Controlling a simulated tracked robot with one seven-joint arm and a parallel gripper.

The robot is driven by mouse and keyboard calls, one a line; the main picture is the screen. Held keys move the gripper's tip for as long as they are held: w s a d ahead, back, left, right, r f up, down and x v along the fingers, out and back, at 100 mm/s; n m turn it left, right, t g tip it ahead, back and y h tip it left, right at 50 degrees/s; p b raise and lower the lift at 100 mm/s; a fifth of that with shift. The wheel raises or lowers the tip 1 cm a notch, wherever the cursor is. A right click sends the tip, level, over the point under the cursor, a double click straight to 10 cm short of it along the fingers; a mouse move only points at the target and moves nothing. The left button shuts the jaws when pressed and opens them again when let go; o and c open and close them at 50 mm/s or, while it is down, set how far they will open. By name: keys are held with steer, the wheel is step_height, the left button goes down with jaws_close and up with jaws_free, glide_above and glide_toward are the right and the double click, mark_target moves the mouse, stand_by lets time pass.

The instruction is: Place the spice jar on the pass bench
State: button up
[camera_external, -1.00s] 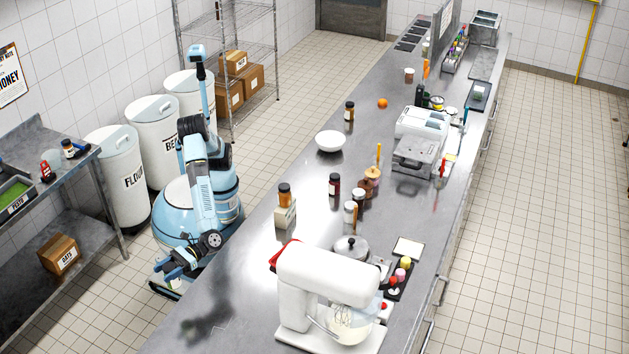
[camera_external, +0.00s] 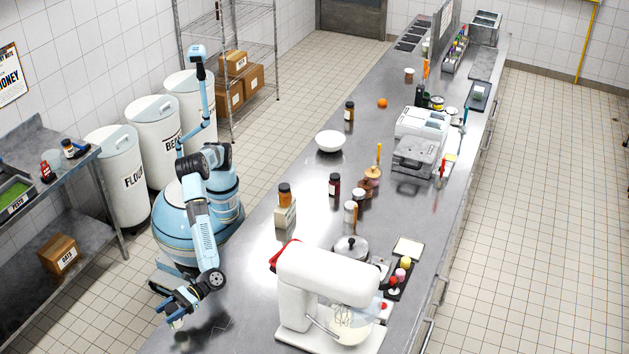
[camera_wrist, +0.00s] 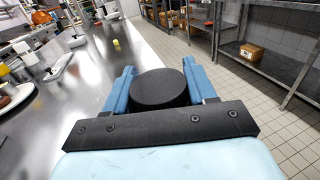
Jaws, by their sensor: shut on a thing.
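My gripper (camera_external: 178,318) is shut on a jar with a round black lid (camera_wrist: 160,88), which I take to be the spice jar. In the wrist view the blue fingers stand on both sides of the lid, and the jar's body below it is hidden. In the external view only a small pale part of the jar (camera_external: 177,324) shows at the fingertips. The gripper appears above the left edge of the long steel bench (camera_external: 255,290), with a dark reflection below. Whether this is the pass bench cannot be told. Contact with the steel cannot be seen.
A white stand mixer (camera_external: 330,285) stands right of my gripper. Several other jars and a white bowl (camera_external: 330,141) lie beyond. The steel between gripper and mixer is clear.

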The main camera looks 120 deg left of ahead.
steer(key=shift+w+d+f, duration=0.1)
steer(key=shift+d+f, duration=0.1)
steer(key=shift+f, duration=1.55)
steer(key=shift+f, duration=0.1)
steer(key=o, duration=1.2)
steer(key=v, duration=1.2)
steer(key=shift+w, duration=0.1)
